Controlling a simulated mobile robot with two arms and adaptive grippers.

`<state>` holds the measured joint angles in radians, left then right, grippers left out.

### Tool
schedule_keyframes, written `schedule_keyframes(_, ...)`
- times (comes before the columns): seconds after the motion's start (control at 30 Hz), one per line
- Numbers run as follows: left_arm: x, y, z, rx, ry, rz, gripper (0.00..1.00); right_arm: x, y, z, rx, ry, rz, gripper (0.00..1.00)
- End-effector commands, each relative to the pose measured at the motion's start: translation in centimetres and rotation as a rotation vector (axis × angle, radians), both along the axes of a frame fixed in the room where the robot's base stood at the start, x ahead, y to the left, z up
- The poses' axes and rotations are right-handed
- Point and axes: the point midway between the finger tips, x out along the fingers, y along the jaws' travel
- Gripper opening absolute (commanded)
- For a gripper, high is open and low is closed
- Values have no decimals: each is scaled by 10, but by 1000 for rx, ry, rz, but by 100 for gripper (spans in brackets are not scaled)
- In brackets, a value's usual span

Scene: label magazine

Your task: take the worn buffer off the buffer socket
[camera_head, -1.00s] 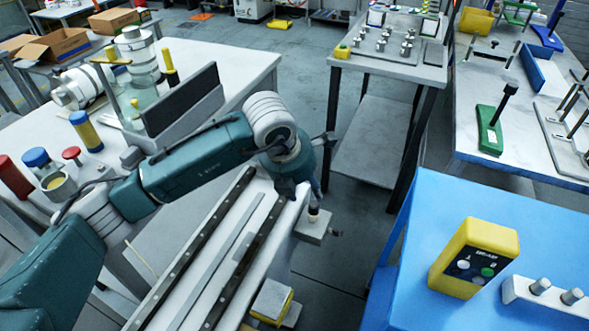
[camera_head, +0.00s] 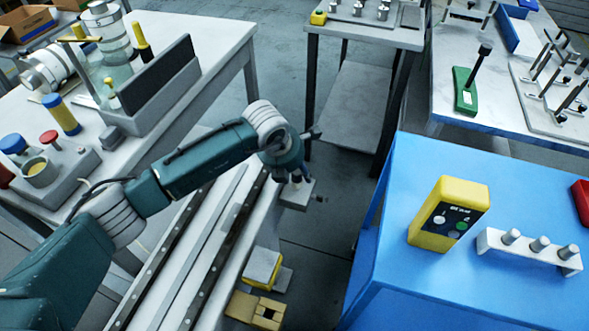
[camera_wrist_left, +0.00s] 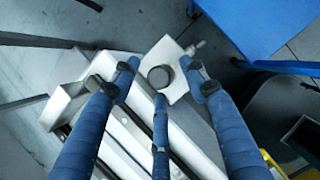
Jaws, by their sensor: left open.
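The worn buffer shows in the left wrist view as a dark round cap (camera_wrist_left: 159,77) on a pale block, which looks like the buffer socket (camera_wrist_left: 173,52). In the head view this socket block (camera_head: 297,195) sits at the end of the long rail bench, and my gripper hides the buffer. My left gripper (camera_head: 293,178) is right above the block, pointing down. In the left wrist view its blue fingers (camera_wrist_left: 160,84) are spread around the dark cap, with gaps on both sides. I cannot tell how far above the cap the fingertips are. My right gripper is not in view.
A blue table (camera_head: 400,270) at right carries a yellow control box (camera_head: 449,213) and a white rack (camera_head: 528,250) with several pegs. A yellow-sided block (camera_head: 262,268) lies by the bench. A white table (camera_head: 225,40) with cylinders stands at left. The grey floor between tables is clear.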

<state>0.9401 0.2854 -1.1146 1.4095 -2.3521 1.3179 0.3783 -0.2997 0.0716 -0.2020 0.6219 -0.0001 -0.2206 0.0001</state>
Motion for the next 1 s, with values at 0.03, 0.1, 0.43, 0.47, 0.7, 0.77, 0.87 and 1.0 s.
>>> schedule_keyframes(0.03, 0, 0, 0, 0, 0, 0, 45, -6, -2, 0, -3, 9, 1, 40)
schedule_keyframes(0.1, 0, 0, 0, 0, 0, 0, 33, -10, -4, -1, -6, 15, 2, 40)
schedule_keyframes(0.43, 0, 0, 1, -1, 0, 0, 0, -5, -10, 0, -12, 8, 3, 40)
schedule_keyframes(0.47, 0, -1, 1, -1, 0, 0, 0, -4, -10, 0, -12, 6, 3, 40)
schedule_keyframes(0.7, 0, -1, 8, -2, -1, 0, 0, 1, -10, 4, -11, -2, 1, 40)
schedule_keyframes(0.77, 0, -1, 11, -2, -1, 0, 0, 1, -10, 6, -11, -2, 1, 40)
schedule_keyframes(0.87, 0, -1, 15, -3, -2, -1, 0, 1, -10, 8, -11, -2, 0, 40)
schedule_keyframes(1.0, 0, -1, 21, -4, -1, 0, 0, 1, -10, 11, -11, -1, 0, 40)
